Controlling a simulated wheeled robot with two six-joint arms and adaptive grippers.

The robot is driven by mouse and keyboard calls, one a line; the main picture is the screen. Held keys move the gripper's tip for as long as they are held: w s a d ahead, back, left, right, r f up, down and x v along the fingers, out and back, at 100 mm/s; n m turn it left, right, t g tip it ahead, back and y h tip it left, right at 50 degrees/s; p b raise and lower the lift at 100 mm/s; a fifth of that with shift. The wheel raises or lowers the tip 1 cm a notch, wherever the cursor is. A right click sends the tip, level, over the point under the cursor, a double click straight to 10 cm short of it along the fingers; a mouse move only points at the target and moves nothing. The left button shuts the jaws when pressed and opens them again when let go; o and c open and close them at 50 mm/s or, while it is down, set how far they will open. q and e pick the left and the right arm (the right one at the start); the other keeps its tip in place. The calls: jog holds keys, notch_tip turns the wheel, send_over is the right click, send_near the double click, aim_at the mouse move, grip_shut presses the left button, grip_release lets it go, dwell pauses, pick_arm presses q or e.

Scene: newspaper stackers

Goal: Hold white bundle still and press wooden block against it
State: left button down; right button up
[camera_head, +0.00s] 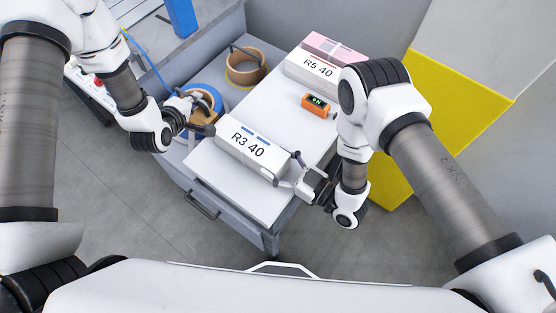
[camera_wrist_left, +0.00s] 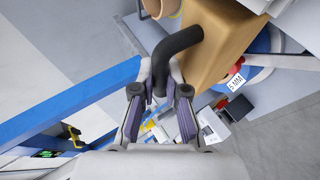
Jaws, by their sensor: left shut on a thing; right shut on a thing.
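The white bundle (camera_head: 236,150), labelled R3 40, lies on the white tabletop. My right gripper (camera_head: 292,172) is shut on its near right end. My left gripper (camera_head: 186,122) is at the other side, left of the bundle. In the left wrist view, my left gripper (camera_wrist_left: 160,98) is shut on the black curved handle (camera_wrist_left: 180,42) of the wooden block (camera_wrist_left: 228,42). The brown block also shows partly in the head view (camera_head: 205,104), close to the bundle's left end. I cannot tell whether block and bundle touch.
A white bundle labelled R5 40 (camera_head: 309,67), with a pink one (camera_head: 335,45) behind it, lies at the far end of the tabletop. An orange device (camera_head: 317,105) stands nearby. A round brown container (camera_head: 246,68) and a blue ring (camera_head: 212,95) are at left.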

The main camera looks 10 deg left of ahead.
pick_arm(q)
jog(key=shift+s+d, duration=0.35)
jog(key=shift+d, duration=0.25)
jog(key=shift+s+d, duration=0.35)
jog(key=shift+d, duration=0.2)
dwell(0.8)
jog(key=shift+a, duration=0.1)
jog(key=shift+w+a, duration=0.5)
jog(key=shift+a, duration=0.25)
jog(key=shift+w+a, duration=0.45)
jog(key=shift+a, duration=0.25)
jog(key=shift+r, duration=3.55)
pick_arm(e)
jog(key=o, duration=1.9)
